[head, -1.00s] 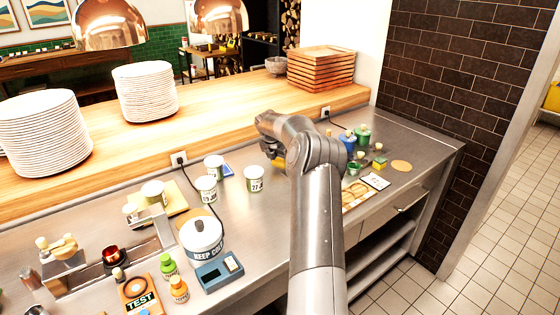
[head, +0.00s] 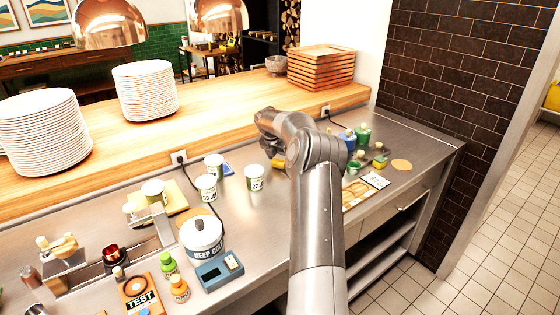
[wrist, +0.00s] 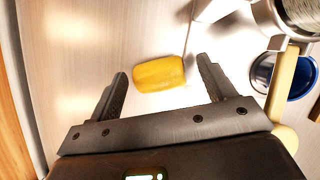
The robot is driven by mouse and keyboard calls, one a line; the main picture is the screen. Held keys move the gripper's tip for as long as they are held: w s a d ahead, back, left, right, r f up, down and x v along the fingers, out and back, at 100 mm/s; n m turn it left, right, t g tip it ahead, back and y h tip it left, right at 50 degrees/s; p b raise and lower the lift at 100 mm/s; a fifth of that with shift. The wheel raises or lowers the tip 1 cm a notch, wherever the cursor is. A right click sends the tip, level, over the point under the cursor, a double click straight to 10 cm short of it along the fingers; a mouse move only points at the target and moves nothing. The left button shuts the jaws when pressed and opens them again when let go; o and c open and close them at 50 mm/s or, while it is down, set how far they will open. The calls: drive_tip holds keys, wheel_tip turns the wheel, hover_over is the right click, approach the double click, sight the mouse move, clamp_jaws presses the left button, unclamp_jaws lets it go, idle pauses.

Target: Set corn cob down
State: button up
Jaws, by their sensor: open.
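The corn cob (wrist: 160,73) is a short yellow piece lying on the steel counter in the wrist view. My gripper (wrist: 163,88) is open, its two dark fingers spread wide. The cob lies just beyond and between the fingertips, with clear gaps on both sides and no finger touching it. In the head view a yellow bit of the cob (head: 278,162) shows beside my arm. My fingers are hidden there behind the arm.
White printed cups (head: 254,177) stand left of the cob. Blue and green containers (head: 362,135) stand to the right, near a white card (head: 376,180). The raised wooden ledge (head: 225,120) runs behind the steel counter. A lidded pot (head: 202,238) stands front left.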

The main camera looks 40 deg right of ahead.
drive_tip(key=v, duration=1.1)
drive_tip(key=s+a+r+m, duration=0.3)
drive_tip(key=a+r, duration=0.5)
drive_tip(key=a, duration=0.5)
drive_tip(key=s+a+r+m+t, duration=0.1)
drive_tip(key=s+a+r+m, duration=0.15)
drive_tip(key=s+a, duration=0.4)
drive_tip(key=s+a+r+m+t, duration=0.1)
drive_tip(key=s+a+r+m, duration=0.1)
drive_tip(key=s+a+m, duration=0.35)
drive_tip(key=s+a+f+m+y, duration=0.1)
drive_tip(key=s+a+f+m, duration=0.1)
drive_tip(key=s, duration=0.6)
drive_tip(key=s+a+f+m+t+y, duration=0.1)
drive_tip(key=s+a+f+m, duration=0.1)
drive_tip(key=s+a+m, duration=0.3)
drive_tip(key=s+a+f+m+y, duration=0.2)
drive_tip(key=s+a+m, duration=0.2)
drive_tip(key=s, duration=0.9)
drive_tip(key=shift+a+t, duration=0.4)
drive_tip(key=shift+a, duration=1.05)
drive_tip(key=shift+s, duration=0.1)
